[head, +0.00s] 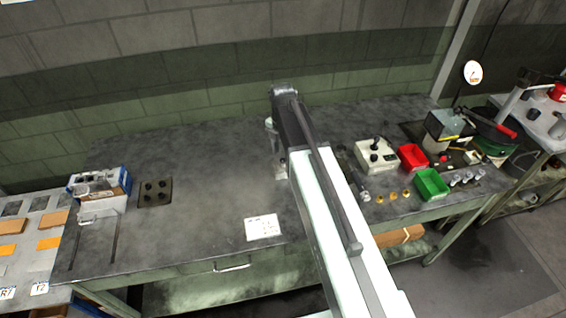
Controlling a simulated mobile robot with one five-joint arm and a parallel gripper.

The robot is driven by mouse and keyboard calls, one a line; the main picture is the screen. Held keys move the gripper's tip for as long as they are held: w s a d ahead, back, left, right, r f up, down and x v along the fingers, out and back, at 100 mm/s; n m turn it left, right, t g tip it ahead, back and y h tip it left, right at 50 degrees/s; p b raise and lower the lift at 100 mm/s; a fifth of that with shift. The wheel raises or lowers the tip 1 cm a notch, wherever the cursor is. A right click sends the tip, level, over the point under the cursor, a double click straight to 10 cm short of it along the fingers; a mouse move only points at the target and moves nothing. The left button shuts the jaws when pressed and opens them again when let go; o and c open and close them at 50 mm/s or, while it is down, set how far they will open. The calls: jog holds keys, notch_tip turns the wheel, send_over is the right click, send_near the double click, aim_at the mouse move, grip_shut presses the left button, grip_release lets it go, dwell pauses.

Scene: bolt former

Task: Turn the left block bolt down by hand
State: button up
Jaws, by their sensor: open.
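My arm reaches from the bottom edge over the workbench (190,240). My gripper (274,150) is at its far end, near the back middle of the bench, mostly hidden by the arm links. It is open, and nothing shows held in it. I cannot make out a bolt block or its left bolt; anything just under or behind my arm is hidden. A dark square plate (143,199) with several black round knobs or holes lies on the bench, well left of my gripper.
A blue-and-white box (122,180) stands at the bench's left end. A white card (262,227) lies near the front edge. Right of my arm are a beige control box (376,157), red bin (412,157), green bin (432,184) and red-handled machine (447,125). The bench's left middle is clear.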

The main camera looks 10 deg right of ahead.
aim_at(282, 161)
notch_tip(282, 161, down, 3)
jog(key=shift+f+b, duration=0.15)
jog(key=shift+b, duration=0.75)
grip_shut()
